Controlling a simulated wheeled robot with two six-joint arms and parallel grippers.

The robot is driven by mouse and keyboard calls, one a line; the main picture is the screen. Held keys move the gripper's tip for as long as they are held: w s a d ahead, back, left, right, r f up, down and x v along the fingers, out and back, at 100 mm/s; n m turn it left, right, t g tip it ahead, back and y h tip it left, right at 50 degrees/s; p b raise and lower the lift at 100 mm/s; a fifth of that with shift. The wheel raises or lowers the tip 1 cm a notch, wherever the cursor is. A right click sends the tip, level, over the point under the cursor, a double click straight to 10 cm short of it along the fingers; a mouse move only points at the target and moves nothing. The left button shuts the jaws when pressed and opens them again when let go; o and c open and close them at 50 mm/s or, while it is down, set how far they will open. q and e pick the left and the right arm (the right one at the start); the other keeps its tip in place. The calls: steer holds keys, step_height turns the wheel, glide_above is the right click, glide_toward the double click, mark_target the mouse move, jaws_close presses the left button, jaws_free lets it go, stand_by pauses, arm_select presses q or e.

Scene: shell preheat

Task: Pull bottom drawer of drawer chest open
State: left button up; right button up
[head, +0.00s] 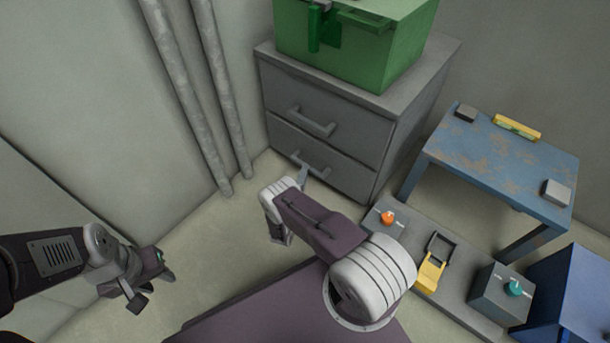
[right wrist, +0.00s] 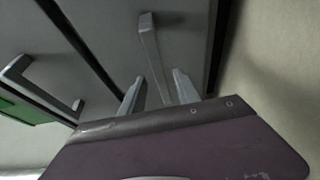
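The grey drawer chest (head: 415,110) stands against the wall with two drawers, both looking shut. The bottom drawer (head: 345,172) has a grey bar handle (head: 318,165), which also shows in the right wrist view (right wrist: 152,50). My right gripper (right wrist: 160,90) is at this handle, its two fingers apart with the near end of the bar between them and a gap on each side. In the head view my right arm hides most of that gripper. My left gripper (head: 155,290) is empty at the lower left, fingers apart, away from the chest.
A green box (head: 390,60) sits on the chest. The top drawer's handle (head: 312,121) is above. Pipes (head: 205,95) run along the wall at left. A blue table (head: 500,150) and a low grey platform (head: 405,250) stand at right. Floor in front of the chest is partly clear.

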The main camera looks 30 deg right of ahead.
steer(key=shift+b+x, duration=0.4)
steer(key=shift+x, duration=0.85)
jaws_close()
stand_by(0.4)
